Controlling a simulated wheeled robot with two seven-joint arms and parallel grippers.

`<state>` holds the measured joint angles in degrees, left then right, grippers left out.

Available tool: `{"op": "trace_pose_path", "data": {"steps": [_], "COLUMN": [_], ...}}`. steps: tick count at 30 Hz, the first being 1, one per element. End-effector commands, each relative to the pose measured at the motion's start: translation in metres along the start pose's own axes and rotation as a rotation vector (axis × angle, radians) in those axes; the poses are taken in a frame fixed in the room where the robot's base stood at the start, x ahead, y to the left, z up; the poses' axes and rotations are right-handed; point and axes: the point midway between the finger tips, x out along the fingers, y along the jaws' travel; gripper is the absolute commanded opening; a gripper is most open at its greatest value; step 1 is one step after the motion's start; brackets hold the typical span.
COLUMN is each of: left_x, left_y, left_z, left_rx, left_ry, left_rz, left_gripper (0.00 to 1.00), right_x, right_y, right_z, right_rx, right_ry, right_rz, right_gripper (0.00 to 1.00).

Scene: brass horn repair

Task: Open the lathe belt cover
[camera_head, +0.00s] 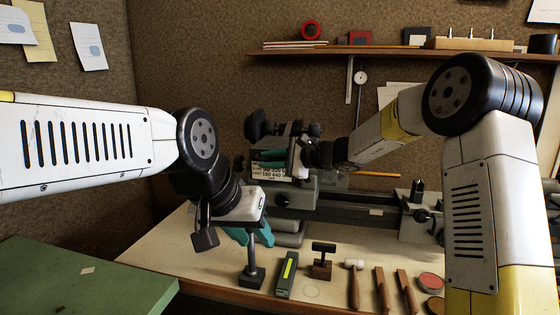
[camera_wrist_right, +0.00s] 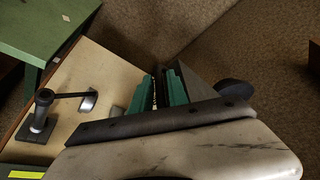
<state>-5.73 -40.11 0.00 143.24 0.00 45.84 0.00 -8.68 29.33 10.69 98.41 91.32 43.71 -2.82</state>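The lathe (camera_head: 345,207) stands along the back of the bench, its left-end headstock partly hidden behind my arms. A white label plate with numbers (camera_head: 271,170) shows at that end. I cannot make out the belt cover's outline or whether it is open. My left gripper (camera_head: 250,237) points down in front of the headstock, teal fingers apart, over a small post stand (camera_head: 251,276).
A green-marked block (camera_head: 287,275), a small dark T-handled tool (camera_head: 322,262), a mallet (camera_head: 354,285), wooden-handled tools (camera_head: 382,288) and a red tin (camera_head: 430,282) lie along the bench front. A green cabinet top (camera_head: 75,285) is at lower left. A shelf (camera_head: 400,52) runs above.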

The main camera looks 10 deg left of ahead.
Motion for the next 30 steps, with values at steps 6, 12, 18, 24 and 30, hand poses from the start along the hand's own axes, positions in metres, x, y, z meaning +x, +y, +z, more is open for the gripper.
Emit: {"op": "trace_pose_path", "data": {"steps": [6,12,18,24,30], "left_x": [0.0000,0.0000,0.0000,0.0000,0.0000], "left_y": [0.0000,0.0000,0.0000,0.0000,0.0000], "left_z": [0.0000,0.0000,0.0000,0.0000,0.0000], "left_rx": [0.000,0.000,0.000,0.000,0.000], "left_ry": [0.000,0.000,0.000,0.000,0.000], "left_rz": [0.000,0.000,0.000,0.000,0.000], "left_gripper": [0.36,0.36,0.36,0.36,0.36], "right_x": [-0.0002,-0.0003,-0.0004,-0.0004,-0.0004], "right_y": [0.0000,0.0001,0.0002,0.0002,0.0003], "right_z": [0.0000,0.0000,0.0001,0.0001,0.0000], "right_rx": [0.000,0.000,0.000,0.000,0.000], "right_ry": [0.000,0.000,0.000,0.000,0.000], "right_rz": [0.000,0.000,0.000,0.001,0.001], "right_gripper": [0.00,0.00,0.00,0.00,0.00]}}
